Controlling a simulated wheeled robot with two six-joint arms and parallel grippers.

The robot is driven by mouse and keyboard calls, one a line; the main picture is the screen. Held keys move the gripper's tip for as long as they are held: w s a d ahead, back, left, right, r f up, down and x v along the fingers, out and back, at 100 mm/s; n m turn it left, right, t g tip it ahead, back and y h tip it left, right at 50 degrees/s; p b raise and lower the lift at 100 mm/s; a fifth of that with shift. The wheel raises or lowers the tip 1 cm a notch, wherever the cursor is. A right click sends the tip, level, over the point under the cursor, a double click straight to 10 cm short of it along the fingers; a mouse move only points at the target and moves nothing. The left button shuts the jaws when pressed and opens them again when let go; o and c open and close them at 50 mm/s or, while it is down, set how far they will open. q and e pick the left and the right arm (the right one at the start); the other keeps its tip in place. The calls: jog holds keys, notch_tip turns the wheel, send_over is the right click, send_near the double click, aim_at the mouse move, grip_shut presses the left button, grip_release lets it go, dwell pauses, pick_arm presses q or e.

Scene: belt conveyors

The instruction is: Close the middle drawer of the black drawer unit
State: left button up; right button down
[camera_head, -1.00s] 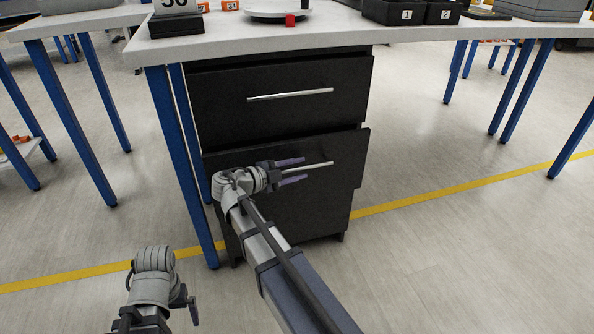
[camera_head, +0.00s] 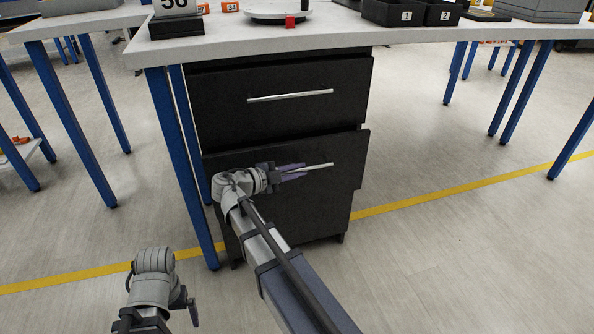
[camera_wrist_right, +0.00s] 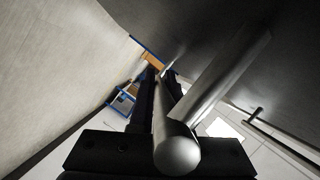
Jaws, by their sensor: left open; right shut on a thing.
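The black drawer unit (camera_head: 285,215) stands under the white table. Its middle drawer (camera_head: 345,150) stands out a little past the front below it. My right gripper (camera_head: 303,170) is shut on the middle drawer's silver bar handle (camera_head: 320,165), with its fingers pointing right along the bar. In the right wrist view the handle (camera_wrist_right: 225,80) runs between the dark fingers, close to the drawer front (camera_wrist_right: 205,25). The wrist and fingers hide the handle's left part. My left gripper (camera_head: 192,305) is open and empty, low at the left, well away from the unit.
The top drawer (camera_head: 280,115) has its own bar handle (camera_head: 290,95). A blue table leg (camera_head: 182,160) stands close at the unit's left. The table top (camera_head: 340,30) overhangs above. The floor (camera_head: 450,250) right of the unit is clear.

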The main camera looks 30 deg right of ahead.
aim_at(286, 162)
dwell(0.8)
jog(key=w, duration=0.2)
jog(key=w+d, duration=0.1)
jog(key=w, duration=0.1)
jog(key=shift+w, duration=0.35)
jog(key=c, duration=0.9)
grip_release()
jog(key=shift+s, duration=0.1)
jog(key=p+v, duration=0.1)
jog(key=v, duration=0.6)
jog(key=shift+a+r+p, duration=0.15)
jog(key=shift+a+p, duration=0.2)
jog(key=shift+a, duration=0.05)
